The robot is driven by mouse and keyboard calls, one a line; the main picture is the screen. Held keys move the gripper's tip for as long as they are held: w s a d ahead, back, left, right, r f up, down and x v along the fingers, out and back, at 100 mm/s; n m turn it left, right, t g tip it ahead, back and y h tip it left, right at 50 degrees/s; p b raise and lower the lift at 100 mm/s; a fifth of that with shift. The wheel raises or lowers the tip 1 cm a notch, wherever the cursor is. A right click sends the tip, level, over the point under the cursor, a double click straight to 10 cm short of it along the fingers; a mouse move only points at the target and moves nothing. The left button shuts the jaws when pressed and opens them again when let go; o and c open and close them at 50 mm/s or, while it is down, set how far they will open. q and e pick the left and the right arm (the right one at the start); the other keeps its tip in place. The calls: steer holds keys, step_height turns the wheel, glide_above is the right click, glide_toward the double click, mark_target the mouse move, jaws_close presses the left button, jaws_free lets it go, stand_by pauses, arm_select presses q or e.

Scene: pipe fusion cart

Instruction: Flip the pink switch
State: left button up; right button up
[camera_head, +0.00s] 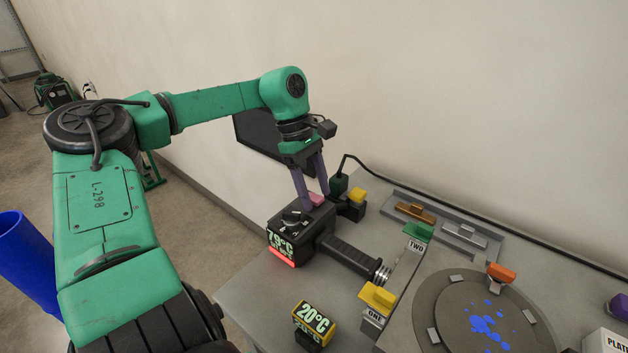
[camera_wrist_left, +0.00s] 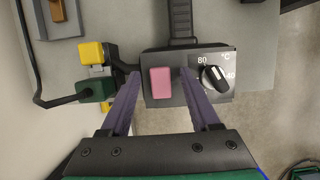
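The pink switch (camera_head: 316,198) sits on top of a black heater box (camera_head: 316,222) with a handle. In the left wrist view the pink switch (camera_wrist_left: 160,82) is fully visible beside a round dial (camera_wrist_left: 213,78). My left gripper (camera_head: 315,204) points down over the box from behind. Its two purple fingers are open, with the switch between them in the left wrist view (camera_wrist_left: 159,74) and a gap on both sides. Whether a fingertip touches the box I cannot tell. My right gripper is not in view.
A yellow block (camera_head: 357,195) and a green plug (camera_head: 338,184) with a black cable stand behind the box. A 20°C display (camera_head: 314,319) stands in front. A black handle (camera_head: 352,258) extends right, towards yellow (camera_head: 377,297) and green (camera_head: 418,232) blocks and a round plate (camera_head: 455,325).

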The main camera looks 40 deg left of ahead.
arm_select(q)
steer(key=v, duration=1.4)
steer(key=shift+r, duration=0.35)
steer(key=shift+f, duration=0.1)
